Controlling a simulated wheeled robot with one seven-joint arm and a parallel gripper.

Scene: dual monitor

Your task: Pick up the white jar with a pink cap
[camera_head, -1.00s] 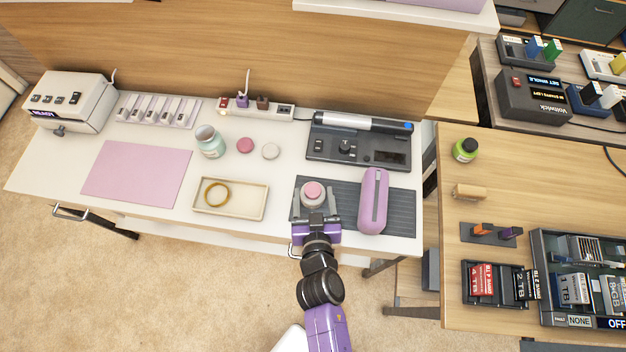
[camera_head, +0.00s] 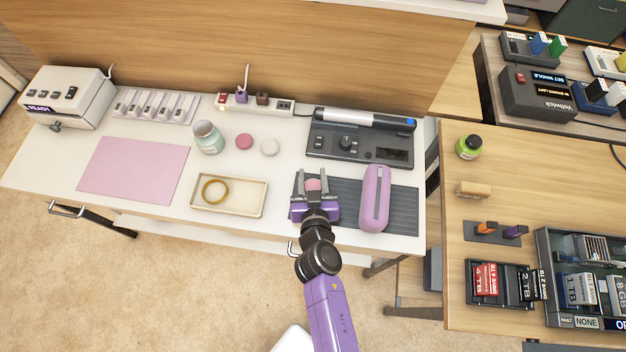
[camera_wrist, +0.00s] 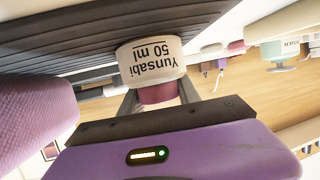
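The white jar (camera_wrist: 150,62) shows in the wrist view, upside down in the picture, with a "Yunsabi 50 ml" label and its pink cap (camera_wrist: 158,93) toward my gripper. In the head view its pink cap (camera_head: 314,185) shows between the fingers of my gripper (camera_head: 314,178), while most of its body is hidden. My gripper's fingers are spread, one on each side of the jar. I cannot tell whether either finger touches it. The jar is over the dark grey ribbed mat (camera_head: 402,205).
A pink case (camera_head: 375,198) lies close to the right of my gripper. A cream tray (camera_head: 255,195) with a tan ring stands to the left. A dark device (camera_head: 330,148) is behind. A teal jar (camera_head: 208,140), pink disc (camera_head: 244,141) and white disc (camera_head: 269,147) stand farther back left.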

